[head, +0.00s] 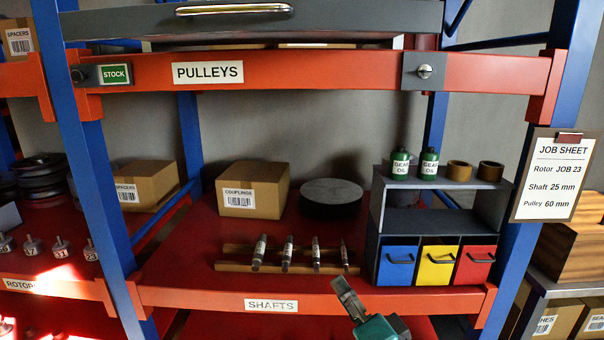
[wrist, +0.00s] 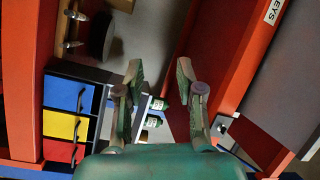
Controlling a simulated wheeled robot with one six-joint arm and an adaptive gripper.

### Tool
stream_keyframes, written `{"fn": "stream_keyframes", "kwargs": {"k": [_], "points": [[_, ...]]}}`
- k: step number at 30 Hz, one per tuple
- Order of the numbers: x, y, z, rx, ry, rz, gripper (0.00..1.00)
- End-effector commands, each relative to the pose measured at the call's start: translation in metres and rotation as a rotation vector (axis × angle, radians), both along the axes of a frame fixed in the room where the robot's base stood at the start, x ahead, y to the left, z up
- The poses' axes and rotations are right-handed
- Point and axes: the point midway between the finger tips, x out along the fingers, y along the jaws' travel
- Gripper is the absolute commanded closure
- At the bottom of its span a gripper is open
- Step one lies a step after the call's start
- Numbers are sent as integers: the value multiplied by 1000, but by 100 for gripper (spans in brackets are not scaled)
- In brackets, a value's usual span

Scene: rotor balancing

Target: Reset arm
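My gripper shows at the bottom of the head view (head: 352,300), in front of the red shafts shelf. In the wrist view its two green fingers (wrist: 158,75) stand apart with nothing between them, so it is open and empty. Beyond the fingers the wrist view shows the green oil bottles (wrist: 158,104) on the grey drawer unit (wrist: 95,75). The gripper is clear of the shelf things as far as I can see.
Several shafts (head: 288,254) lie on a wooden rack (head: 240,267). A couplings box (head: 252,190) and a dark disc (head: 331,194) stand behind. The grey pulleys drawer (head: 250,22) is above. Blue posts (head: 100,190) flank the bay; a job sheet (head: 554,175) hangs at right.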

Motion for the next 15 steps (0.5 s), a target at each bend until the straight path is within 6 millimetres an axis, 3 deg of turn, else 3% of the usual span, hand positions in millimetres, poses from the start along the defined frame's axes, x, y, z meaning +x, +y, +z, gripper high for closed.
{"fn": "stream_keyframes", "kwargs": {"k": [1, 3, 8, 15], "points": [[-8, -5, -21, -24, 10, -19, 63], [-18, -13, -44, -62, 11, -45, 63], [-45, -29, -93, -153, 15, -101, 63], [-98, -52, -156, -310, 25, -172, 63]]}}
